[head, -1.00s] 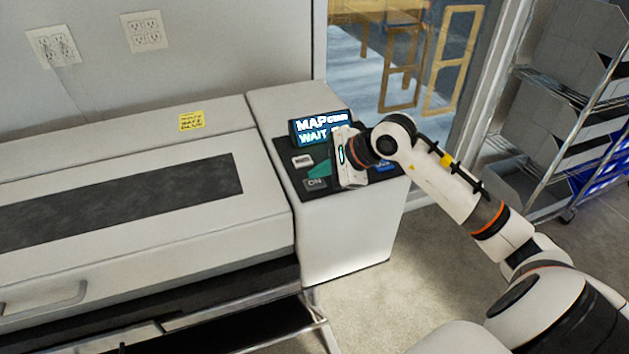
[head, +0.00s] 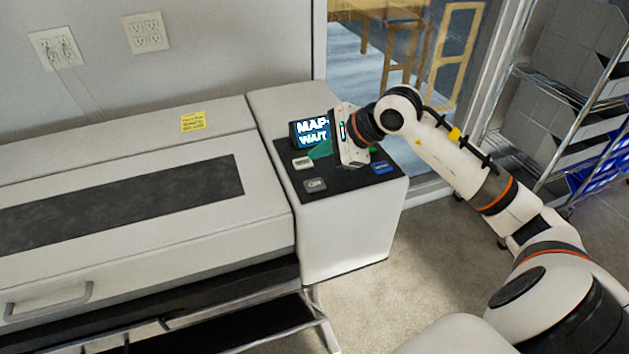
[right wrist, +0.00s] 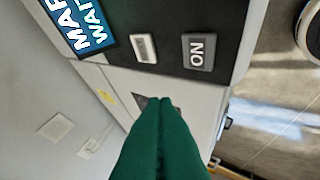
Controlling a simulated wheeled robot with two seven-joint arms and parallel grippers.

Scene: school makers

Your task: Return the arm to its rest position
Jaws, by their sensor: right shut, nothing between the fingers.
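My right arm reaches in from the right in the head view. My right gripper (head: 319,152) hangs over the dark control panel (head: 340,182) of the large white machine. Its green fingers are shut and empty, and they also show at the bottom of the right wrist view (right wrist: 158,106). The fingers appear apart from the panel, though the exact gap is hard to judge. The gripper body hides part of the panel and of the lit screen (head: 312,133), which reads "MAP" and "WAIT". My left gripper is not in view.
The panel has a grey ON button (head: 315,185), a light button (head: 302,163) and a blue button (head: 383,168). A yellow note (head: 193,122) is on the machine. A glass door or window stands behind my arm. A metal rack (head: 560,110) is at right. Floor shows in front.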

